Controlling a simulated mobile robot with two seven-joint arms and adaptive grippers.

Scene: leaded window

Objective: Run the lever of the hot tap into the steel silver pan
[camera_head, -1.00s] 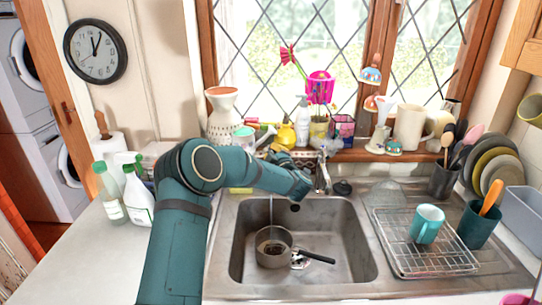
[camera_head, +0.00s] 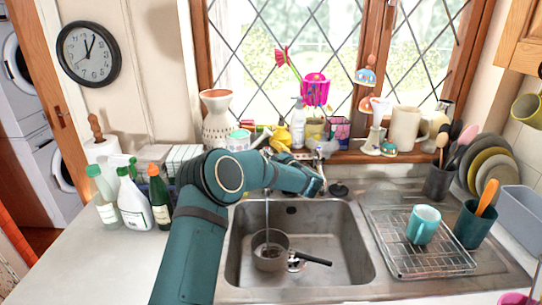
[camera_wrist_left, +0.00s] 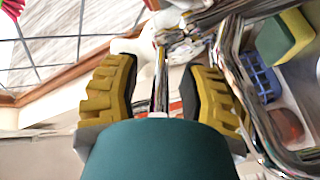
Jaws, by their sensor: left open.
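The steel silver pan (camera_head: 270,262) stands upright in the sink, its dark handle pointing right. A thin stream of water (camera_head: 267,218) falls into it from above; the spout is mostly hidden behind my left arm. My left gripper (camera_wrist_left: 158,85) is open, its yellow-padded fingers on either side of a chrome tap part (camera_wrist_left: 161,78) with gaps showing. I cannot tell whether this part is the hot tap's lever. In the head view the gripper is mostly hidden behind my forearm, at the back of the sink. My right gripper is not in view.
The sink (camera_head: 352,250) is otherwise mostly clear. A wire rack (camera_head: 440,262) with a teal mug (camera_head: 424,224) stands to its right. Spray bottles (camera_head: 134,204) stand left of my arm. The sill behind holds a vase (camera_head: 219,122) and several ornaments.

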